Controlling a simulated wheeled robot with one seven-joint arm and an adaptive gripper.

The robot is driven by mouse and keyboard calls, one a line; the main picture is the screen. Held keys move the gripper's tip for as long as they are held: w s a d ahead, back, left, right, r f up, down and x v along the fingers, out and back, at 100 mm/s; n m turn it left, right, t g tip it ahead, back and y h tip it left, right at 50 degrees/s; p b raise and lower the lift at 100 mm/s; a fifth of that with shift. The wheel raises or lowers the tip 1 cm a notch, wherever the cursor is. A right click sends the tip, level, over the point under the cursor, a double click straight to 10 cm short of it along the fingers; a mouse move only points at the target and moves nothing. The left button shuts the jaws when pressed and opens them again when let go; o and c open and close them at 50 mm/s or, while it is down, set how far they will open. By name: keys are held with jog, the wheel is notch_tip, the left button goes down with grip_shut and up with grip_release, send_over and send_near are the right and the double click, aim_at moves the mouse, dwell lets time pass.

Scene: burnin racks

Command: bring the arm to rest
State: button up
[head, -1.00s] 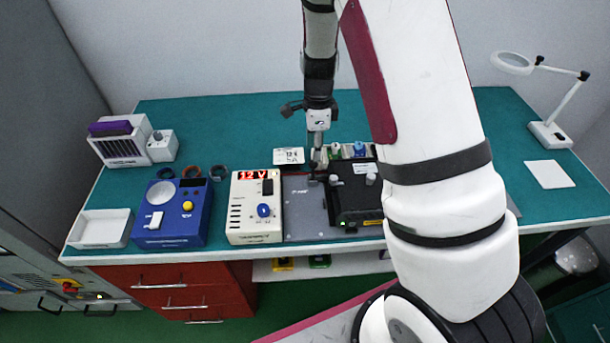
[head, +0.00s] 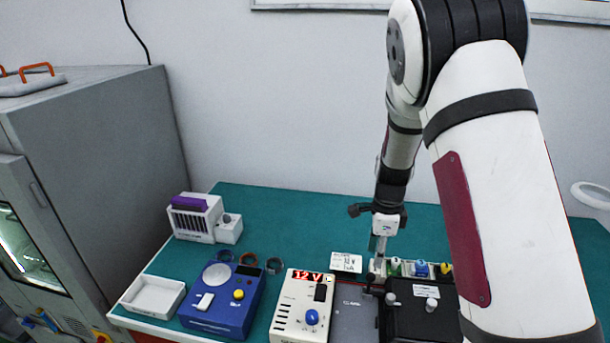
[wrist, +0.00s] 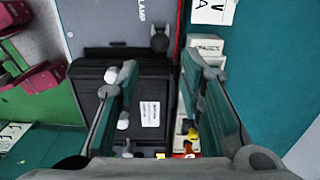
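My gripper (head: 380,262) points down over the green bench, beside the black box (head: 408,308) with white knobs. In the wrist view its two fingers stand apart, with nothing held between the tips (wrist: 160,66). The black box (wrist: 148,90) lies below and to the left of the gap there. A small black knob (wrist: 159,42) shows just beyond the fingertips. My arm rises from the gripper, bends high up, and covers the right part of the bench in the head view.
A cream 12 V unit (head: 303,310), blue device (head: 222,300), white tray (head: 153,295) and white rack (head: 196,217) stand to the left. The back of the bench is clear.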

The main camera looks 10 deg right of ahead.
jog(key=s+a+r+n+t+y+b, duration=0.1)
jog(key=s+a+r+n, duration=0.3)
jog(key=r, duration=0.5)
jog(key=s+a+r+n+t+b, duration=0.1)
jog(key=s+r+n+t, duration=0.1)
jog(key=s+r+n, duration=0.5)
jog(key=s+a+r+n+t+h+b, duration=0.1)
jog(key=s+r+n+t, duration=0.1)
jog(key=s+r+n, duration=0.6)
jog(key=s+n, duration=0.2)
jog(key=s, duration=0.2)
jog(key=shift+a+r+t, duration=0.15)
jog(key=shift+a+t, duration=0.1)
jog(key=shift+t, duration=0.05)
jog(key=shift+d, duration=0.1)
